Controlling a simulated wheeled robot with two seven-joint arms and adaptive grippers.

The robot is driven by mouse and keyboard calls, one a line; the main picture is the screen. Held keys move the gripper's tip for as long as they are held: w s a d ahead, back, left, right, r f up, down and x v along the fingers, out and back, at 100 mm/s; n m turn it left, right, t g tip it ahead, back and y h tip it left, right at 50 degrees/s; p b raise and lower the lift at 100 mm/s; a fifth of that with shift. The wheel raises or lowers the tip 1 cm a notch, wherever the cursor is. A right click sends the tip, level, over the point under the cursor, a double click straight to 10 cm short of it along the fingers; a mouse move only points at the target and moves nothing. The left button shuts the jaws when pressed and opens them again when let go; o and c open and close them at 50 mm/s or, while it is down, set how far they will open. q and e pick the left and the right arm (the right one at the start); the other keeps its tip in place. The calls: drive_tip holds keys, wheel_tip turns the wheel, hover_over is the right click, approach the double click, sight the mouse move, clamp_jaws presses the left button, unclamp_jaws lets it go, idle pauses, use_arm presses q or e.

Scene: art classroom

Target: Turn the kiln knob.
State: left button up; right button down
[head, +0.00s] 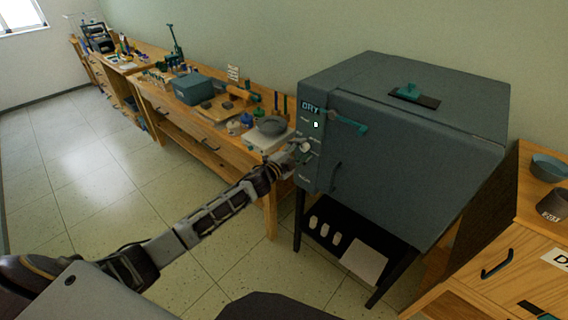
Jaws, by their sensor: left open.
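The kiln (415,165) is a large blue-grey box on black legs, right of centre. A narrow control panel (306,180) runs down the left of its front, with a "DRY" label at the top and a small lit spot below it. My left gripper (301,147) is open at the middle of this panel, its fingers close to the panel face. The knob is not clearly visible; the fingers cover that part of the panel. I cannot tell whether the fingers touch it. My right gripper is out of view.
A teal handle (347,122) projects from the kiln's upper front. A wooden workbench (205,130) with tools, a grey box and bowls stands behind my left arm. A wooden cabinet (500,250) is at the right. The tiled floor (100,165) at left is clear.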

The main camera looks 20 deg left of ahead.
use_arm(q)
drive_tip(key=v, duration=1.1)
idle(0.6)
drive_tip(key=shift+a, duration=0.1)
idle(0.5)
